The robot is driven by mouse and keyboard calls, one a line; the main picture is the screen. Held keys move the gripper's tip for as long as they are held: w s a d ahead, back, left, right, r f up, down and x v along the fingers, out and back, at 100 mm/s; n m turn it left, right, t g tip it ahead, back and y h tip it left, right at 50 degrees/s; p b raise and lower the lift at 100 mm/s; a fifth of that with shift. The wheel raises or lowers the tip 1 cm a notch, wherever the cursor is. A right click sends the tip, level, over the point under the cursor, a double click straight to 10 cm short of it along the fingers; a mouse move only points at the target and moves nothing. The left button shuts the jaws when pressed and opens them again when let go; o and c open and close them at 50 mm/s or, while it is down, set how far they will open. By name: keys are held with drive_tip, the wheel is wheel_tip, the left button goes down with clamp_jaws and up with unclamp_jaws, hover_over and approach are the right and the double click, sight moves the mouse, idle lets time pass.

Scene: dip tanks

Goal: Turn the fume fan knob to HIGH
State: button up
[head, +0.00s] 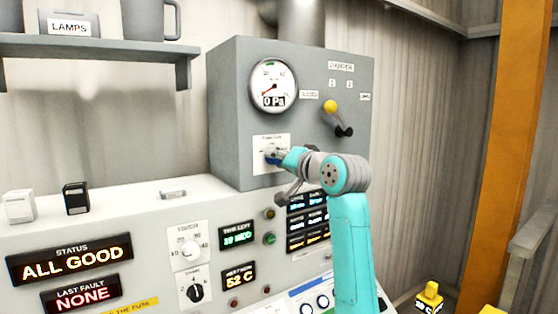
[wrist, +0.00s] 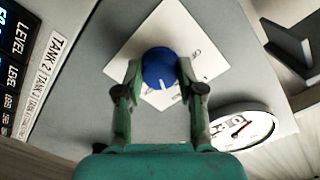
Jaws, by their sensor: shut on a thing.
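The fume fan knob is a round blue knob (wrist: 160,68) on a white label plate (wrist: 205,60), fixed to the front of a grey box. In the wrist view the plate looks rotated, and a pale mark shows on the knob's lower edge. My gripper (wrist: 158,80) has one finger on each side of the knob and is shut on it. In the head view my gripper (head: 275,156) reaches the white plate (head: 284,141) and hides most of the knob. The plate's lettering is too small to read.
The grey box (head: 225,110) also carries a round gauge (head: 273,87) reading 0 Pa and a yellow-tipped damper lever (head: 331,107). Below it a sloped panel has displays, including ALL GOOD (head: 70,261), and a white knob (head: 189,250) and black knob (head: 195,291).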

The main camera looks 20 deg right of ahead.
drive_tip(key=m, duration=0.5)
drive_tip(key=shift+m, duration=0.7)
drive_tip(key=o, duration=1.2)
drive_tip(key=shift+c, duration=0.2)
drive_tip(key=v, duration=1.2)
drive_tip(key=shift+d, duration=0.15)
drive_tip(key=shift+w, duration=0.1)
